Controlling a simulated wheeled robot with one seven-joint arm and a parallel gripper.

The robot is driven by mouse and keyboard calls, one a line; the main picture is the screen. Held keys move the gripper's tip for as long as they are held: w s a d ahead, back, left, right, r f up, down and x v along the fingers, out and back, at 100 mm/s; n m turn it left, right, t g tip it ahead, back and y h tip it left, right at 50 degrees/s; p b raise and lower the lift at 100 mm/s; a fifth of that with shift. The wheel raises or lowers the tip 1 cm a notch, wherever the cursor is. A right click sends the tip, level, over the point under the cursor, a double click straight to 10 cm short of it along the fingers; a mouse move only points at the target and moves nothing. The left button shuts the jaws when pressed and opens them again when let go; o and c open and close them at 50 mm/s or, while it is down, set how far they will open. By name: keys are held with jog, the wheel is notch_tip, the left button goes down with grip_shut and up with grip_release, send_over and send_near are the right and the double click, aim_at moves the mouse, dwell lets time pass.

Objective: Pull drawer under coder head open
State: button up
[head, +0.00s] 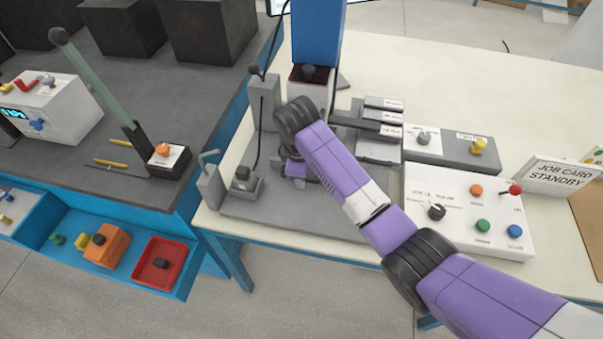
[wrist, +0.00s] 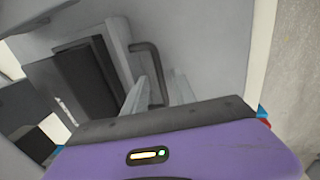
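In the wrist view a light grey upright panel (wrist: 120,45), apparently the drawer front, carries a dark bent bar handle (wrist: 148,46). My gripper (wrist: 160,85) is at this handle, with its grey fingers apart and the handle's lower part running between them. I cannot tell whether they touch it. In the head view my gripper is mostly hidden behind my wrist.
A white control box (head: 470,215) with coloured knobs stands right of my arm. A grey lever post (head: 263,105) stands to the left. A dark bench (head: 60,150) with a blue tray shelf (head: 70,225) lies farther left. Open floor (head: 330,295) lies in front.

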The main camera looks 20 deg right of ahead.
jog(key=shift+f, duration=0.25)
grip_shut()
dwell(1.4)
